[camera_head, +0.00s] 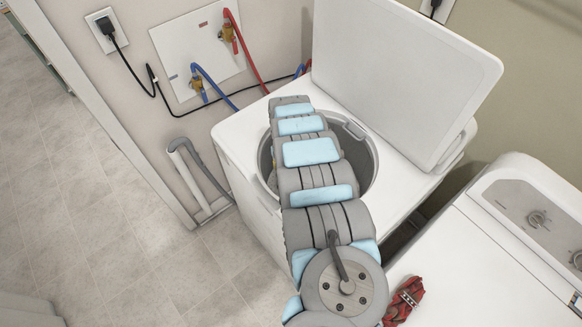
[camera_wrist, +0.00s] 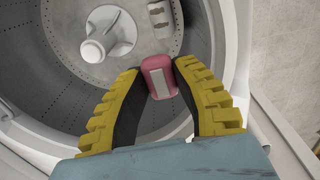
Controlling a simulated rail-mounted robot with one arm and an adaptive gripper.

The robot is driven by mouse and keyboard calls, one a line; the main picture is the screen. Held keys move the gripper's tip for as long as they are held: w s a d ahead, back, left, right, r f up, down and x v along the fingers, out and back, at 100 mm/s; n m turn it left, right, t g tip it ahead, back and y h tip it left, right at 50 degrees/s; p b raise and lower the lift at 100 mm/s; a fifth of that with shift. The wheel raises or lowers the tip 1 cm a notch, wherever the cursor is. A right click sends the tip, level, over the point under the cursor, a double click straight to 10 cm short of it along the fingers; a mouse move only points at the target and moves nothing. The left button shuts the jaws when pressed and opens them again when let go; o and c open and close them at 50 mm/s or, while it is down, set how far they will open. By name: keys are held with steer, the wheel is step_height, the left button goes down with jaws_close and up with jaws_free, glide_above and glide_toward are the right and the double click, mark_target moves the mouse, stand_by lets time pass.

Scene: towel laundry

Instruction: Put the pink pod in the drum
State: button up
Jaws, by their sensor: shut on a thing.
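The pink pod (camera_wrist: 158,80) has a pale label and sits between the fingertips of my gripper (camera_wrist: 157,74) in the wrist view. My gripper's yellow-and-black fingers are shut on it. The grey drum (camera_wrist: 62,85) with its white central agitator (camera_wrist: 105,35) lies beyond the pod and fingers. The pod is over the drum's interior; its exact height above the floor of the drum cannot be told. In the head view my arm reaches into the open drum (camera_head: 360,168), and it hides the gripper and the pod.
A striped pale item (camera_wrist: 164,18) lies in the drum. The washer lid (camera_head: 400,70) stands open behind the opening. A red patterned cloth (camera_head: 404,300) lies on the white machine (camera_head: 470,280) at right. Hoses (camera_head: 238,50) and a cable run along the wall.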

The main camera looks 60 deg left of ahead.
step_height(320, 180, down, 22)
steer(key=b, duration=1.6)
steer(key=shift+f+b, duration=0.2)
steer(key=shift+b, duration=0.15)
steer(key=o, duration=0.9)
step_height(320, 180, up, 12)
steer(key=p, duration=0.9)
steer(key=shift+p, duration=0.35)
